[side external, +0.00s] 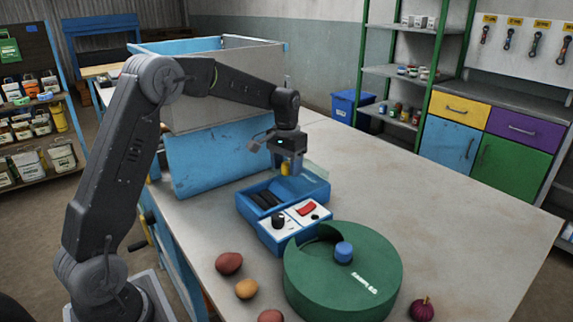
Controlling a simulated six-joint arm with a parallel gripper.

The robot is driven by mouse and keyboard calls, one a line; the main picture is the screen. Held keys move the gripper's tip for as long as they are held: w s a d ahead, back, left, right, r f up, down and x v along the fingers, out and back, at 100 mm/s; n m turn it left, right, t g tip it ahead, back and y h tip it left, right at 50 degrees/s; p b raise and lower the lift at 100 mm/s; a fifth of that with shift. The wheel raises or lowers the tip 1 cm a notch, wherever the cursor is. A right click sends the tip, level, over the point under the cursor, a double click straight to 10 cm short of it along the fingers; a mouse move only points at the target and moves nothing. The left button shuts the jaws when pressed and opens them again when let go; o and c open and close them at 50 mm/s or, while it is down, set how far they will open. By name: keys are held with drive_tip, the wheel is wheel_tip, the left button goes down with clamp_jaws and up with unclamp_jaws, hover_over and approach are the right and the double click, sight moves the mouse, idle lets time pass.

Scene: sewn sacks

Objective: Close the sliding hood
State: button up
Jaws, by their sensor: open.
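A blue device (245,205) sits on the table, with dark parts in its open bay and a white panel carrying a black knob and a red switch. What looks like its sliding hood (315,173), a clear, pale cover, is at the device's back right, leaving the dark parts uncovered. My gripper (286,172) points down over the back of the device, beside the hood. A small yellow piece shows at its fingertips; I cannot tell whether it is a handle or part of the fingers, or whether they touch it. My gripper is open.
A round green container (340,290) with a blue knob (343,251) stands in front of the device. Several red and brown vegetables (229,263) lie near the front edge. A large blue and grey bin (215,150) stands behind. The table's right side is clear.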

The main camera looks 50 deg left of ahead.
clamp_jaws()
idle(0.3)
drive_tip(key=s, duration=1)
drive_tip(key=shift+s+r, duration=0.1)
drive_tip(key=shift+s, duration=0.25)
unclamp_jaws()
wheel_tip(320, 180, up, 14)
idle(0.4)
